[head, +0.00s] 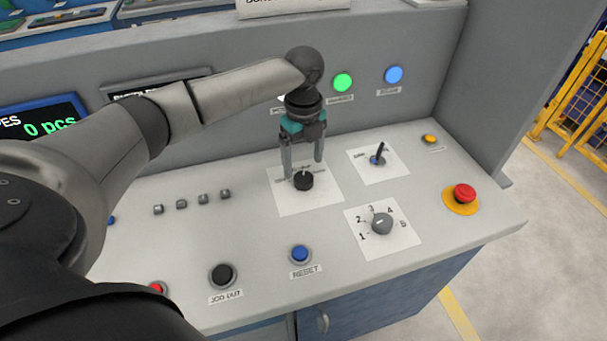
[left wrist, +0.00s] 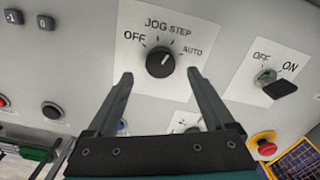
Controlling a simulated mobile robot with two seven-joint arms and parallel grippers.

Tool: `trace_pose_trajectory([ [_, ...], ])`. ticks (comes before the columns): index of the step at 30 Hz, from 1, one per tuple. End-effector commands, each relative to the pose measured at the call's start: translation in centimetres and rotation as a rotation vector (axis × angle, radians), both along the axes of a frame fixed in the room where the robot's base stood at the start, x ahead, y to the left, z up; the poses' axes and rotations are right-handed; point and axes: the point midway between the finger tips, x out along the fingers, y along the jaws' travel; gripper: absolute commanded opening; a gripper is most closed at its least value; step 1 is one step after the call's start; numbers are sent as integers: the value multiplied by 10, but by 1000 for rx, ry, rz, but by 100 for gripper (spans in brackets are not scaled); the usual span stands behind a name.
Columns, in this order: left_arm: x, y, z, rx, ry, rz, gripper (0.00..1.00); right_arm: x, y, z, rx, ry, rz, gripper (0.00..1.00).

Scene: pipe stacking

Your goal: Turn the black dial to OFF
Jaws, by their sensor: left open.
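The black dial (head: 304,181) sits on a white label plate on the sloped console. In the left wrist view the dial (left wrist: 160,62) has OFF, JOG, STEP and AUTO printed around it. Its small white mark seems to point up and right, towards the STEP and AUTO side; the exact setting is hard to tell. My left gripper (head: 303,168) points down over the dial, open and empty. In the left wrist view its fingertips (left wrist: 160,73) stand apart on either side of the dial, with no visible contact. My right gripper is not in view.
An OFF/ON switch with a black lever (head: 379,154) is right of the dial. A grey numbered knob (head: 381,223), a blue RESET button (head: 300,254), a black JOG OUT button (head: 223,275) and a red emergency button (head: 464,193) stand nearby. Lit lamps line the upright panel behind.

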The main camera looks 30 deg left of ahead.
Motion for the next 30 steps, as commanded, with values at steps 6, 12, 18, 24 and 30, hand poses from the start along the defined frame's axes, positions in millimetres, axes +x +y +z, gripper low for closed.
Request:
trace_pose_trajectory([
  [6, 0, 0, -34, -1, 1, 1, 87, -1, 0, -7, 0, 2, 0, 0],
  [12, 0, 0, -43, 0, -1, -1, 87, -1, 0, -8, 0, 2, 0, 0],
  [18, 0, 0, -44, 0, -1, 0, 87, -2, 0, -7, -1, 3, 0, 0],
  [24, 0, 0, -43, 0, -1, 0, 69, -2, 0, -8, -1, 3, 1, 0],
  [30, 0, 0, -43, 0, 0, 0, 46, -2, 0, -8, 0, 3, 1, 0],
])
